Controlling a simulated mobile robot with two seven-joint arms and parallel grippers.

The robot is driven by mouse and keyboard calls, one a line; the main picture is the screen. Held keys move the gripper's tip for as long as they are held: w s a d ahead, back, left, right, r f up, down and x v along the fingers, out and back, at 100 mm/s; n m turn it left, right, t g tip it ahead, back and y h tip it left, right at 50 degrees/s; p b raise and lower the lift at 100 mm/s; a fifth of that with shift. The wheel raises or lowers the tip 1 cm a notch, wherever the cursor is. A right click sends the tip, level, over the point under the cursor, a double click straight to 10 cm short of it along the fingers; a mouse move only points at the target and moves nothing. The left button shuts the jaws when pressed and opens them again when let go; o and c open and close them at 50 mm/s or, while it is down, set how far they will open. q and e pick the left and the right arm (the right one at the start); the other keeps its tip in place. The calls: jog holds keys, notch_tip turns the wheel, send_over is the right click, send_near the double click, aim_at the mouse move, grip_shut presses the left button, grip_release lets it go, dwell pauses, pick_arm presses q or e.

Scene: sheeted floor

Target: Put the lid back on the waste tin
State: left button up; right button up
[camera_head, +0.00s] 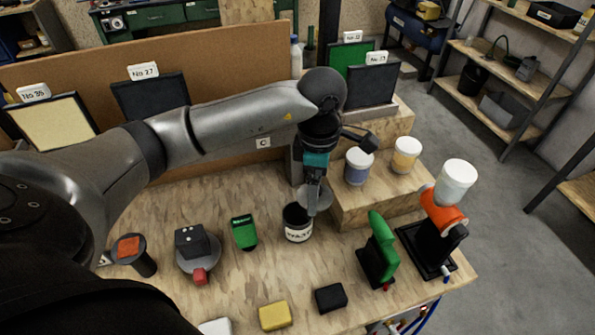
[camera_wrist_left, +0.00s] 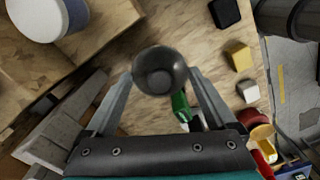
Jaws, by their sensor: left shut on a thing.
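The waste tin (camera_head: 298,232) stands upright on the wooden bench, with a white label and a dark open top. My left gripper (camera_head: 313,188) points down from above and is shut on the grey round lid (camera_head: 314,202). The lid is at the tin's right rear rim and looks tilted in the head view. I cannot tell whether it touches the rim. In the left wrist view the dark round lid (camera_wrist_left: 160,71) sits between the fingertips of my left gripper (camera_wrist_left: 160,85). The tin cannot be made out there. My right gripper is not in view.
A raised wooden step (camera_head: 372,207) with two jars stands right of the tin. A green scraper-like tool (camera_head: 244,232) lies to its left. A black block (camera_head: 331,297) and a yellow block (camera_head: 275,316) lie in front. A brown partition (camera_head: 225,75) stands behind.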

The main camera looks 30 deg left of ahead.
pick_arm(q)
jog(key=a+n, duration=0.1)
jog(key=n, duration=0.1)
jog(key=a+n+p, duration=0.1)
jog(key=n, duration=0.1)
jog(key=n+p, duration=0.1)
jog(key=n, duration=0.1)
jog(key=shift+a+f+n, duration=0.4)
jog(key=f+n+b, duration=0.1)
jog(key=f, duration=0.1)
jog(key=a+f+n+b, duration=0.1)
jog(key=f, duration=0.1)
jog(key=f+n+b, duration=0.1)
jog(key=f+b, duration=0.1)
jog(key=f, duration=0.1)
jog(key=shift+a+f, duration=0.1)
jog(key=shift+a, duration=0.05)
jog(key=shift+f, duration=0.2)
dwell(1.6)
jog(key=o, duration=1)
